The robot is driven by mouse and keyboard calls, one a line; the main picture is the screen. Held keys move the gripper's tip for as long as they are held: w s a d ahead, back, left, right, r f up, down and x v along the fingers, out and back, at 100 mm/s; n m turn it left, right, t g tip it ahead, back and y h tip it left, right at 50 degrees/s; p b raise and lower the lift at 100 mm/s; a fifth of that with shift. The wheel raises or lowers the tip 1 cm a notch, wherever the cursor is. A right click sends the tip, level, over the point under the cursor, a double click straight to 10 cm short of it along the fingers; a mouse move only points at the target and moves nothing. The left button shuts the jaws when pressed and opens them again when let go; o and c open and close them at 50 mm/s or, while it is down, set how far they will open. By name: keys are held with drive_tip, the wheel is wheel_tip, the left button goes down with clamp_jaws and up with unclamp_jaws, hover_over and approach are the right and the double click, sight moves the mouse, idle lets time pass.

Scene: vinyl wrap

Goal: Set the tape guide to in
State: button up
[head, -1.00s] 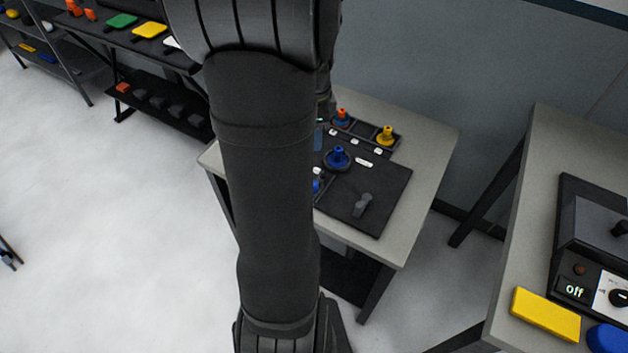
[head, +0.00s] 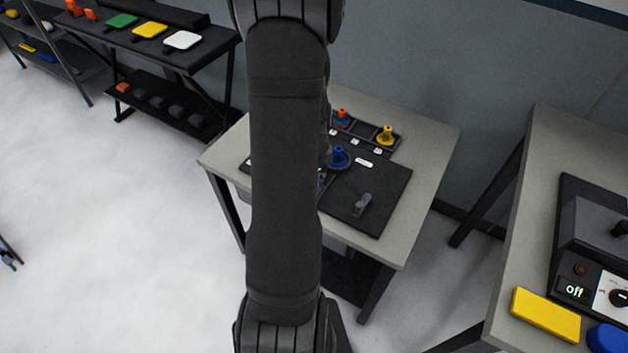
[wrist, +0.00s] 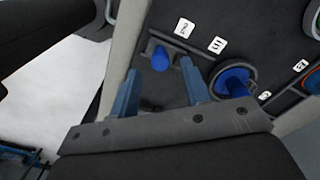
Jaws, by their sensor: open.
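In the wrist view my gripper (wrist: 160,68) is open, with its two blue-grey fingers apart and nothing held. A small blue knob (wrist: 160,58) on a short dark bar shows between and just beyond the fingertips; it looks like the tape guide, but I cannot tell for sure. I cannot judge the height gap to it. Two white labels (wrist: 217,46) lie beside the bar, their text unclear. In the head view my arm hides the gripper and most of this spot on the dark panel (head: 385,190).
A larger blue knob on a round base (wrist: 236,82) stands close to the right finger. On the same table (head: 430,150) are an orange knob (head: 342,116), a yellow knob (head: 387,134) and a grey lever (head: 362,204). Another table with an "off" display (head: 574,290) is at right.

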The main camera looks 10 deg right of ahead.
drive_tip(key=shift+f, duration=1.45)
clamp_jaws()
